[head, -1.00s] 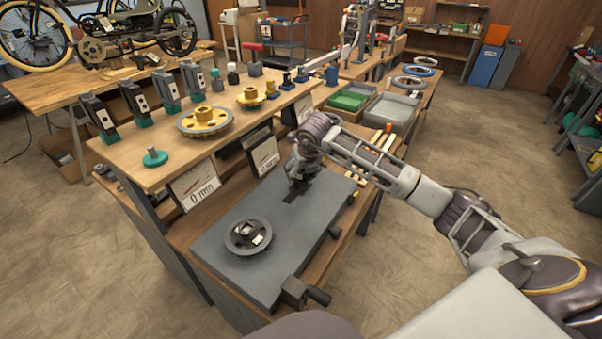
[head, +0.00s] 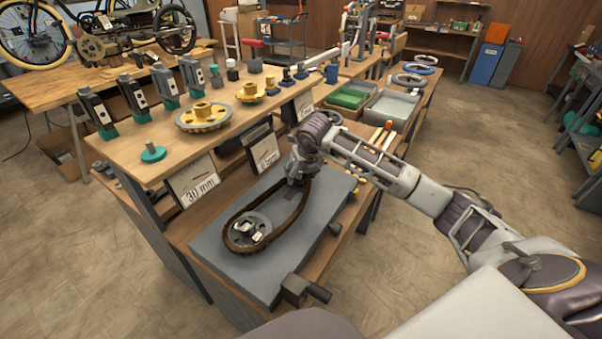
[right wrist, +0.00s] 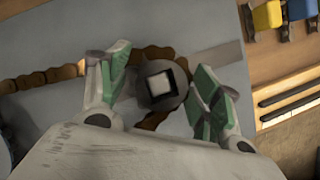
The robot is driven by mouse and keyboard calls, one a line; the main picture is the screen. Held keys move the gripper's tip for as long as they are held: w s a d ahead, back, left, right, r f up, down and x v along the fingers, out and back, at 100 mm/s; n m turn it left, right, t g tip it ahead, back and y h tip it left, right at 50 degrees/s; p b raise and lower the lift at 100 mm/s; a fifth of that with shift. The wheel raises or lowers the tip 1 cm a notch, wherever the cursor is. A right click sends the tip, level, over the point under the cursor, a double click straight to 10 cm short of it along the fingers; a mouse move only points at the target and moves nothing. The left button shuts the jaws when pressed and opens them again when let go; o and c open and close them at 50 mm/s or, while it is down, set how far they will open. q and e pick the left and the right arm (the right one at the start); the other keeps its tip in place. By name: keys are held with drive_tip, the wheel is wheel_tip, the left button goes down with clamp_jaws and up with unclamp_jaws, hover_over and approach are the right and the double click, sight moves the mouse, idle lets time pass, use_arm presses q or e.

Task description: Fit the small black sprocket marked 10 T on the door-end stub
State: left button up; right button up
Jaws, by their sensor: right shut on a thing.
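My right gripper (head: 298,180) is low over the far part of the grey plate (head: 335,190). In the right wrist view its green-padded fingers are shut on a small dark sprocket (right wrist: 166,104). A pale square shows in the sprocket's middle; I cannot tell whether it is a stub's end. No 10 T mark is readable. A brown chain (head: 291,226) runs in a long loop from the gripper around a dark grey wheel (head: 246,222) at the plate's near end. It also shows beside the sprocket in the wrist view (right wrist: 40,80). My left gripper is not in view.
A raised shelf (head: 180,150) on the left carries a gold-toothed wheel (head: 203,117), a teal knob (head: 153,153) and several dark blocks. A card (head: 190,182) below it reads 30 mm. A crank handle (head: 305,290) sticks out at the plate's near edge.

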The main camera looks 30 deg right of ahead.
drive_tip(key=o, duration=1.2)
drive_tip(key=shift+v, duration=3.95)
drive_tip(key=shift+r, duration=0.15)
